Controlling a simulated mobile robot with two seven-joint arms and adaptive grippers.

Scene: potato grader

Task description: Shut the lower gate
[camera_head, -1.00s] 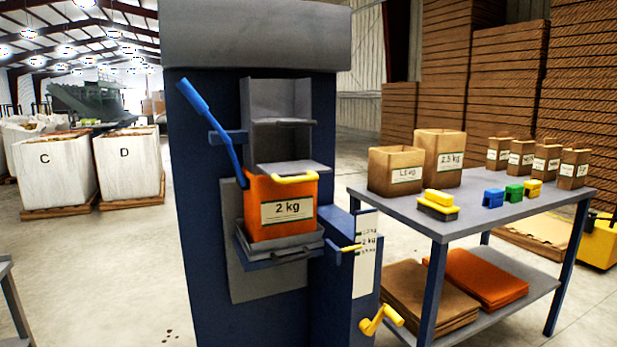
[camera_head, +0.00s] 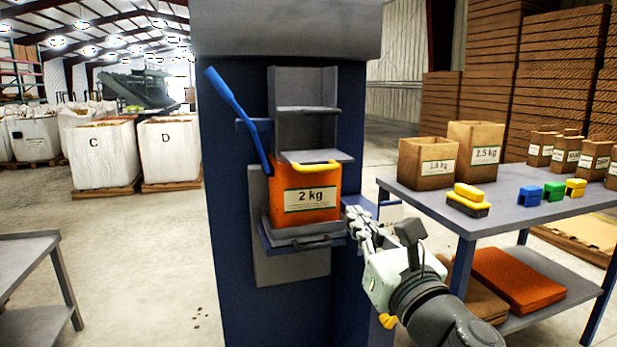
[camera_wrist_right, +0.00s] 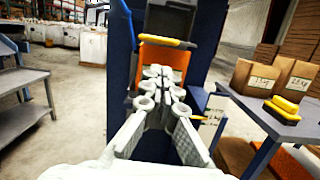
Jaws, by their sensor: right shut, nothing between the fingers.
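The blue grader machine (camera_head: 225,190) stands in the middle of the head view. The lower gate (camera_head: 325,156) is a grey plate with a yellow handle (camera_head: 312,168), sticking out of the chute just above an orange 2 kg bag (camera_head: 305,190). The handle also shows in the right wrist view (camera_wrist_right: 165,41), beyond my fingers. My right gripper (camera_head: 355,214) is shut and empty, to the right of the bag and below the handle, apart from the handle. It also shows in the right wrist view (camera_wrist_right: 158,72). My left gripper is not in view.
A blue lever (camera_head: 238,115) slants along the chute's left side. A grey tray (camera_head: 300,238) is under the bag. A table (camera_head: 410,190) with paper bags and coloured blocks stands at the right. Another table (camera_head: 25,255) is at the left, with open floor between.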

